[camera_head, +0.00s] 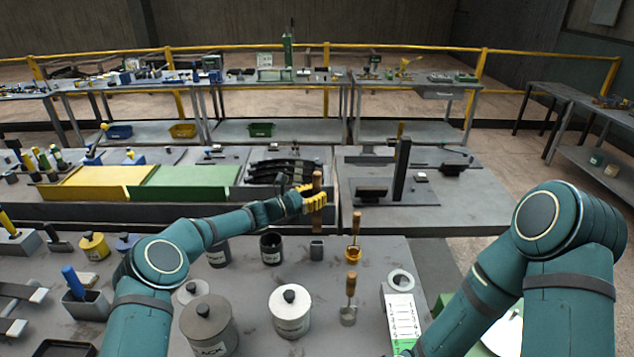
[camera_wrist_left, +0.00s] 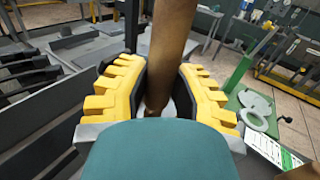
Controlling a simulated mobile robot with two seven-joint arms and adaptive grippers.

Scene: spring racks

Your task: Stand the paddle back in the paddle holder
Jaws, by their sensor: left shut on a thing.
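My left gripper (camera_head: 314,199) is shut on the brown wooden paddle (camera_head: 317,181) and holds it roughly upright above the bench. In the left wrist view the paddle's brown shaft (camera_wrist_left: 172,40) runs between the yellow jaws of the left gripper (camera_wrist_left: 160,95). The jaws and the teal block in front hide part of it. A small grey open-topped cup (camera_head: 317,250), which looks like the paddle holder, stands on the bench below the gripper. The paddle's lower end is near the cup's top; I cannot tell whether it is inside. My right gripper is out of view.
A black canister (camera_head: 271,249) stands left of the cup. An orange cup (camera_head: 353,254) with a wooden-handled tool is to its right. A grey lidded canister (camera_head: 290,314) and a small wooden-handled scoop (camera_head: 349,309) stand nearer. A green-and-white card (camera_head: 403,322) lies at right.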

